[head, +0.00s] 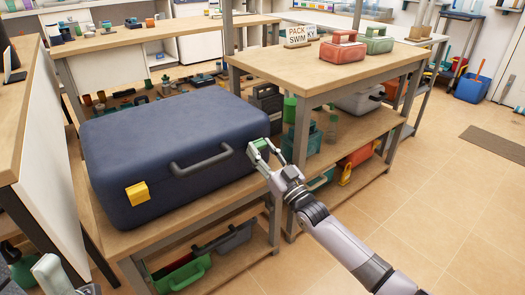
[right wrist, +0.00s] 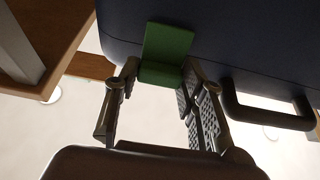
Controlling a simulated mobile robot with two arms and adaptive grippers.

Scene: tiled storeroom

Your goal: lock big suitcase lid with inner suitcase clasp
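The big dark blue suitcase (head: 175,140) lies flat on a wooden bench, lid down, its grey handle (head: 201,160) facing front. A yellow clasp (head: 138,193) sits on its front at the left. A green clasp (head: 261,145) sits at the right end of the front; it also shows in the right wrist view (right wrist: 167,45). My right gripper (head: 265,154) is at the green clasp, its fingers open on either side of it. In the right wrist view the fingers (right wrist: 158,92) stand apart with a gap around the clasp's near end.
A wooden table (head: 330,75) with a red case (head: 342,51), a green case (head: 375,42) and a sign stands close behind my right gripper. Its lower shelves hold bottles and boxes. A white-sided counter (head: 45,150) borders the left. Tiled floor is free at right.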

